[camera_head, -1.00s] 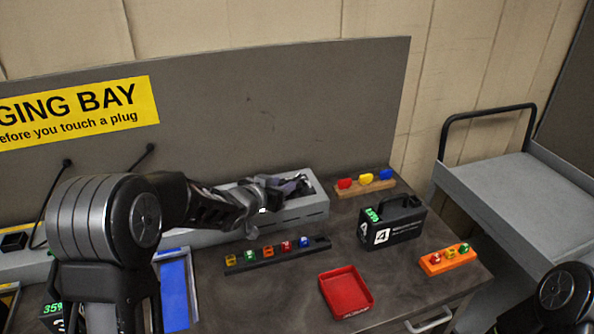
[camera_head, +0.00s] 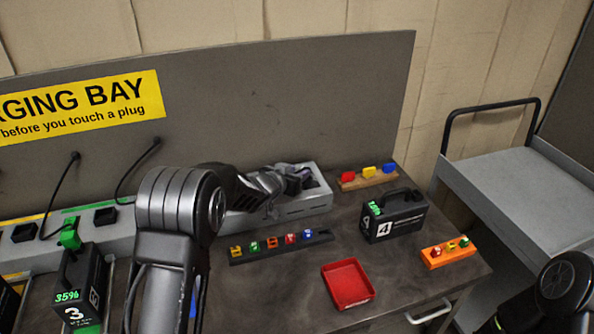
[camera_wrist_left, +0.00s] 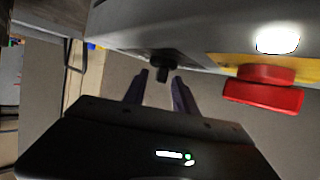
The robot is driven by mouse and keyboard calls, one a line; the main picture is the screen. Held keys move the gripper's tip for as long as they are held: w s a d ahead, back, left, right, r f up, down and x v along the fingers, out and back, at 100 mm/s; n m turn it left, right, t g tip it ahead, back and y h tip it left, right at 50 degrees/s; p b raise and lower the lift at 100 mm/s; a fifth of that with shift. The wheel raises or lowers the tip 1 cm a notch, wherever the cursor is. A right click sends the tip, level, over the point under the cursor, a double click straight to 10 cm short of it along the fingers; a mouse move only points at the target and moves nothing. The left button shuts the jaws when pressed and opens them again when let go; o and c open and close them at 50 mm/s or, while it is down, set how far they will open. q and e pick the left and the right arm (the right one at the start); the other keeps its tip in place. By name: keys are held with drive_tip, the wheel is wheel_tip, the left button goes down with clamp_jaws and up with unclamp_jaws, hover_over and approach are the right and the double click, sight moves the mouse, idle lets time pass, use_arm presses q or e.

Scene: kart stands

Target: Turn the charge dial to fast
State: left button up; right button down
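A small black knob (camera_wrist_left: 162,64), which looks like the charge dial, sticks out of a grey housing in the left wrist view. My left gripper (camera_wrist_left: 160,80) points at it with its two fingers apart, one on each side of the knob's end. I cannot tell whether they touch it. In the head view my left gripper (camera_head: 290,180) is at the right end of the grey charging housing (camera_head: 300,207), and my arm and hand hide the dial there. The dial's marks are not readable. My right gripper is out of view; only part of the right arm shows.
A red knob or handle (camera_wrist_left: 263,88) and a lit white lamp (camera_wrist_left: 278,40) sit right of the dial. On the bench are a black battery (camera_head: 395,218), a red tray (camera_head: 347,284), a dark peg rail (camera_head: 280,247) and an orange block (camera_head: 448,253). A grey cart (camera_head: 520,185) stands right.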

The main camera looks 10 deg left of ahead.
use_arm(q)
drive_tip(key=shift+c, duration=0.5)
clamp_jaws()
